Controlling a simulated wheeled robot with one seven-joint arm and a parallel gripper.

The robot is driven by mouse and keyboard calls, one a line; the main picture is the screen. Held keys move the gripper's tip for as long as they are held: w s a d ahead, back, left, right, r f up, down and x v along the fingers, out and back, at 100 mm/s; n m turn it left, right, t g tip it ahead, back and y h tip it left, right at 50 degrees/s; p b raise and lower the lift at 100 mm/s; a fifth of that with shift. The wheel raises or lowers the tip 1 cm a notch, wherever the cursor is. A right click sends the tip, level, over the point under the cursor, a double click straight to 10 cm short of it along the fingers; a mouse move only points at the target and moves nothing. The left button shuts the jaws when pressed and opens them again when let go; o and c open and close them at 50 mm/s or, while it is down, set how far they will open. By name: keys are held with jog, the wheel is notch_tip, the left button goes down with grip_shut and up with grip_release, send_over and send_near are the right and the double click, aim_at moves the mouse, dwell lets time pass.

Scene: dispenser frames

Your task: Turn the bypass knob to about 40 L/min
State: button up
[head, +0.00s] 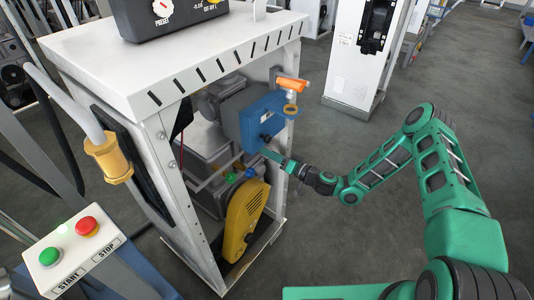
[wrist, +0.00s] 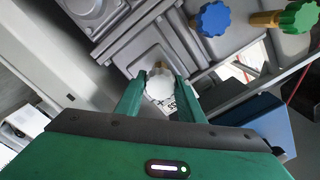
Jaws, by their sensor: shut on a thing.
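A white lobed knob (wrist: 159,91) on a brass stem sits between the two fingers of my gripper (wrist: 160,80) in the wrist view. My gripper is shut on it. Part of a printed label shows beside the knob, mostly covered, ending in what looks like "SS". No flow scale or reading can be read. In the head view my gripper (head: 263,153) reaches in from the right into the open side of the dispenser frame (head: 168,168), just below the blue box. The white knob cannot be made out there.
A blue knob (wrist: 213,19) and a green knob (wrist: 299,16) stand on brass stems to the right of the held knob. A yellow belt guard (head: 245,220) is below my gripper. The blue box (head: 265,118) and orange-handled part (head: 291,83) are above.

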jog(key=shift+w+d+f, duration=0.1)
jog(key=shift+d+f, duration=0.1)
jog(key=shift+f, duration=0.15)
jog(key=o, duration=1.1)
jog(key=shift+c, duration=0.2)
jog(key=shift+a+r, duration=0.1)
jog(key=v, duration=1)
jog(key=shift+s+d, duration=0.25)
jog(key=shift+d, duration=0.05)
